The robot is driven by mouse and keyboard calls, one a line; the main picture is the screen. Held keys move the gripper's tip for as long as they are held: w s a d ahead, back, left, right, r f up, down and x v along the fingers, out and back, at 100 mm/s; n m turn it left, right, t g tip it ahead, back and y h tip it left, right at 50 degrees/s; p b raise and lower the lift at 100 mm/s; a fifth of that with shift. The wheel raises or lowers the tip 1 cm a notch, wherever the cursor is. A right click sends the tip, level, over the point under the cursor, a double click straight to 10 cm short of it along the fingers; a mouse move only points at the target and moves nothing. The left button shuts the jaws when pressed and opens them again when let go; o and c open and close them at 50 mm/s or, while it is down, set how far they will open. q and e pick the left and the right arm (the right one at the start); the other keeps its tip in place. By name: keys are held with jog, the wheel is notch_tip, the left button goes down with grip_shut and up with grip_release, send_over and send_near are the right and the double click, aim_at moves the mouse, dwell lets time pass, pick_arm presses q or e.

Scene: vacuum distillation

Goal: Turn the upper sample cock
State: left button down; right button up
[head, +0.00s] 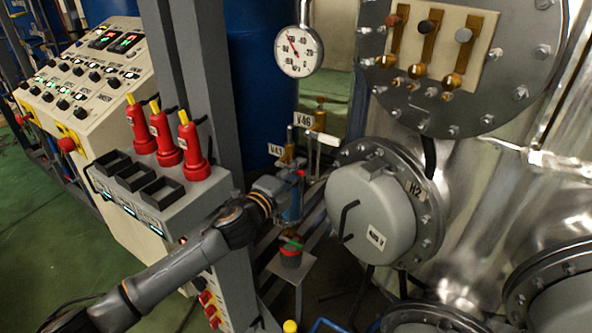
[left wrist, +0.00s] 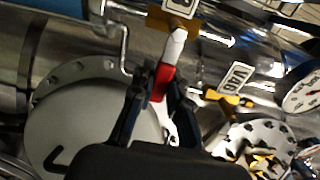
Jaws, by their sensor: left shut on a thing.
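My left gripper (head: 299,178) reaches in from the left at the sampling pipework beside the large grey vessel. In the left wrist view its two dark fingers (left wrist: 158,88) are closed on the red grip of a cock handle (left wrist: 163,80). The handle's pale upper part (left wrist: 175,45) runs up to a brass body under a white tag. In the head view the gripper hides most of this cock, with a bit of red showing at the fingertips.
A round grey manhole cover (head: 371,212) with a bent handle is close right of the gripper. A dial gauge (head: 299,51) hangs above.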

pick_arm(q)
jog(key=c, duration=1.3)
grip_release()
jog(key=shift+f, duration=0.1)
jog(key=v, duration=1.2)
